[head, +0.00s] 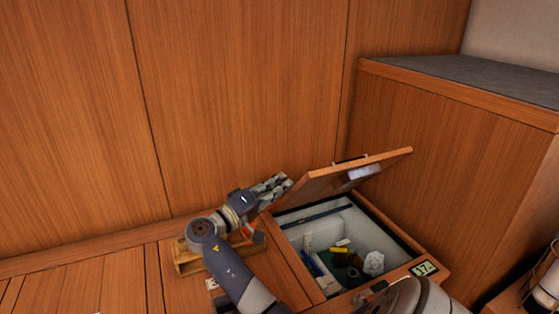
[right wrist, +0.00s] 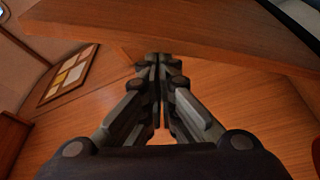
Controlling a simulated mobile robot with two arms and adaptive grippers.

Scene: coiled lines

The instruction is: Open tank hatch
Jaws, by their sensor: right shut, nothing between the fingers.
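The tank hatch (head: 335,179) is a wooden lid, raised and tilted over the open tank (head: 300,213), with its right end higher in the head view. The tank has pale inner walls and a wooden rim. My right gripper (head: 287,182) is shut and empty, at the left end of the hatch; I cannot tell if it touches it. In the right wrist view the closed fingers (right wrist: 158,62) point at a wood panel, with a wooden edge across the top. My left gripper is not in view.
Inside the tank lie a white crumpled item (head: 374,263), a dark coil and small yellow and blue things. A small display (head: 424,268) sits on the rim. A wooden crate (head: 187,262) is left of the tank. A tall grey-topped cabinet (head: 450,150) stands right.

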